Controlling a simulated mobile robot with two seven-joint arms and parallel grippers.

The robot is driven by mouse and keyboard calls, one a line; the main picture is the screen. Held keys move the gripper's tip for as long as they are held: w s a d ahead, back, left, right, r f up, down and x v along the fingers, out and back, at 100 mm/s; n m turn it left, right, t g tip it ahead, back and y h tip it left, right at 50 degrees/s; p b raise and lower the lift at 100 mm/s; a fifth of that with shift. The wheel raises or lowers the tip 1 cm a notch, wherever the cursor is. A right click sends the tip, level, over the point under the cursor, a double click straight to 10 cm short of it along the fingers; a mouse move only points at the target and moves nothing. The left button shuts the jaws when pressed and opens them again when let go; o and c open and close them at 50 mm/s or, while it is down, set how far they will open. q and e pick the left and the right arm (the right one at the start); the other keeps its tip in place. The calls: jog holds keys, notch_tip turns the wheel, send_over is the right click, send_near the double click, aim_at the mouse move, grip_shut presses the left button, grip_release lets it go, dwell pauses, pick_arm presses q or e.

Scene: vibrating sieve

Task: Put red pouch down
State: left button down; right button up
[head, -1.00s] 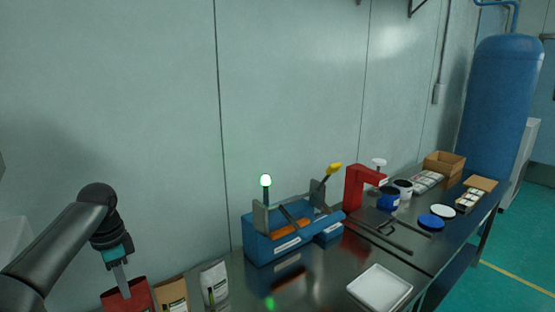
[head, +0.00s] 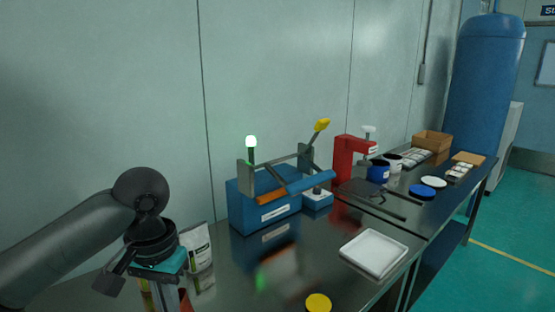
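My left gripper (head: 168,298) points down at the bottom left of the head view. Red pouch material (head: 187,300) shows right beside its fingers, and the pouch has moved along with the gripper, so it appears shut on the red pouch. Most of the pouch is hidden by the gripper or cut off by the frame's lower edge. I cannot tell whether it touches the table. A brown pouch (head: 146,294) shows in part left of the fingers. A white pouch (head: 197,246) stands upright behind the gripper. My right gripper is out of view.
A blue sieve machine (head: 262,212) with a lit green lamp stands at the wall. A white tray (head: 373,252) lies right of it on the steel table (head: 228,285). A yellow round lid (head: 318,303) is at the front edge. The table between is clear.

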pick_arm(q)
jog(key=s+d+f+n+b, duration=0.1)
jog(key=s+d+f+b, duration=0.1)
jog(key=s, duration=0.4)
notch_tip(320, 180, down, 2)
jog(key=shift+f+n+b, duration=0.1)
jog(key=shift+n+b, duration=0.3)
jog(key=shift+b, duration=0.15)
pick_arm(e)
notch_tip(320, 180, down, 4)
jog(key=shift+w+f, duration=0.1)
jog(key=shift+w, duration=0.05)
pick_arm(q)
jog(key=shift+d, duration=0.1)
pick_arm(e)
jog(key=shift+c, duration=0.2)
